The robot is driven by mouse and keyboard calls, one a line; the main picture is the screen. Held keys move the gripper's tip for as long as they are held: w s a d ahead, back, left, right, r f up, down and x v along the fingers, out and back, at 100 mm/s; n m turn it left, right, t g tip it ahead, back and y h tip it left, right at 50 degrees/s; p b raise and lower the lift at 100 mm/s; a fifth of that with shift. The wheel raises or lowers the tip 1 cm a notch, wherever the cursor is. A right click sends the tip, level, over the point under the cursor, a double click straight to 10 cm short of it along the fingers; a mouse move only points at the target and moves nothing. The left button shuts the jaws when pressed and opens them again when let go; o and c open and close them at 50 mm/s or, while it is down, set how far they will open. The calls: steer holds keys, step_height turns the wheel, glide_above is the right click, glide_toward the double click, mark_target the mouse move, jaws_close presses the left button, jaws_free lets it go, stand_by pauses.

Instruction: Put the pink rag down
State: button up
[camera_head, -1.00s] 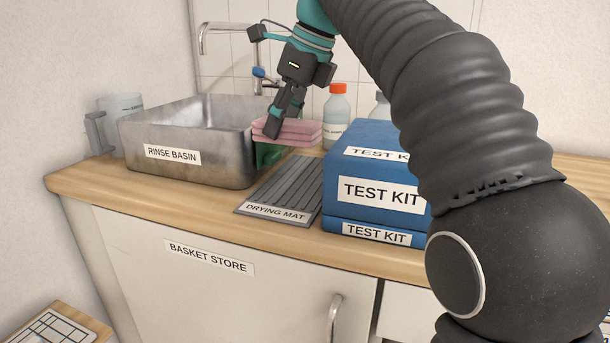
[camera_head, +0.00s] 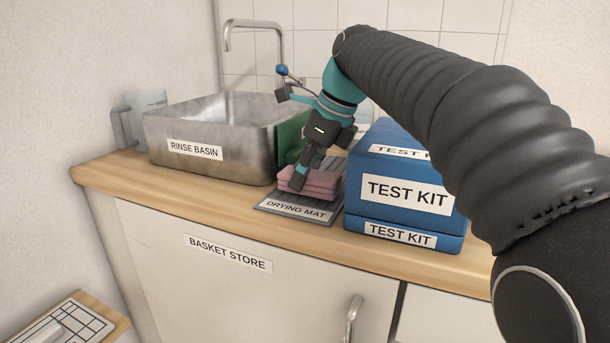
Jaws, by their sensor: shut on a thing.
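My gripper (camera_head: 300,179) points down and is shut on the rag's left side. One finger shows in front of the rag; the other is hidden. The mat's label, DRYING MAT, shows in front of the rag.
The steel rinse basin (camera_head: 210,152) stands to the left, with a green thing (camera_head: 291,138) at its right side. Blue test kit boxes (camera_head: 402,200) stand close to the right of the mat. A tap (camera_head: 254,26) rises behind. A pitcher (camera_head: 148,103) stands at the far left.

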steer(key=shift+f, duration=0.1)
steer(key=o, duration=1.3)
steer(key=shift+c, duration=0.2)
steer(key=p+v, duration=0.1)
steer(key=v, duration=1.1)
